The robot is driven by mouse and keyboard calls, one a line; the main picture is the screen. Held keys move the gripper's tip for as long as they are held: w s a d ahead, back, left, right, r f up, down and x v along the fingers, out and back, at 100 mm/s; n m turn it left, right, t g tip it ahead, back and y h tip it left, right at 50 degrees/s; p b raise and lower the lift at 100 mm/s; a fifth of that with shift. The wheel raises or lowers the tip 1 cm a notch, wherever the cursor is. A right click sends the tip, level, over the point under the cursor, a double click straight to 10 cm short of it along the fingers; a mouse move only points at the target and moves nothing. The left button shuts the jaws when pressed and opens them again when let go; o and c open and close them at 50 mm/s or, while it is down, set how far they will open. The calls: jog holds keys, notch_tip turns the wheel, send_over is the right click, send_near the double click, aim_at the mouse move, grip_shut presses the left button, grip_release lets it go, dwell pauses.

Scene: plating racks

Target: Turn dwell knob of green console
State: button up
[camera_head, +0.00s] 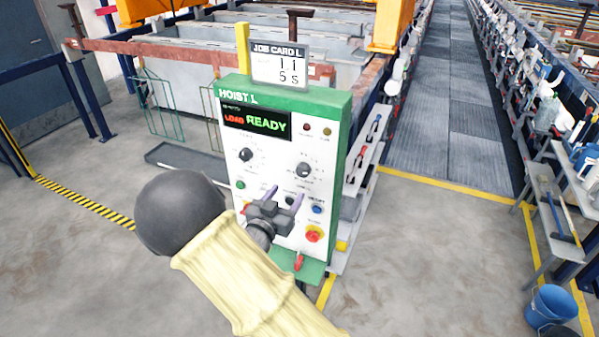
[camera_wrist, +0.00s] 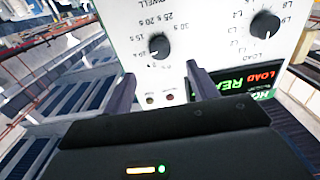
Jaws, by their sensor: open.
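The green console (camera_head: 342,140), marked HOIST L, stands upright with a white panel and a lit display (camera_head: 255,121) showing LOAD READY. Its dwell knob (camera_head: 303,170) is the black right-hand one of two upper knobs. In the wrist view, upside down, the dwell knob (camera_wrist: 158,47) has a scale in seconds around it. My gripper (camera_head: 284,196) is open and empty in front of the panel, below the dwell knob in the head view. In the wrist view the fingertips (camera_wrist: 160,73) are apart, with the knob just beyond the gap. I see no contact.
The other upper knob (camera_head: 246,155) sits left on the panel. A red button (camera_head: 313,235) and a blue button (camera_head: 317,209) are lower right. A job card (camera_head: 279,66) stands on top; its digits are small.

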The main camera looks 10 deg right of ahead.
aim_at(302, 173)
jog(key=p+x, duration=0.3)
jog(key=x, duration=0.6)
jog(key=shift+w+d, duration=0.1)
jog(key=shift+c, duration=0.4)
jog(key=c, duration=0.9)
jog(key=shift+n, duration=0.4)
jog(key=n, duration=0.3)
jog(key=shift+n, duration=2)
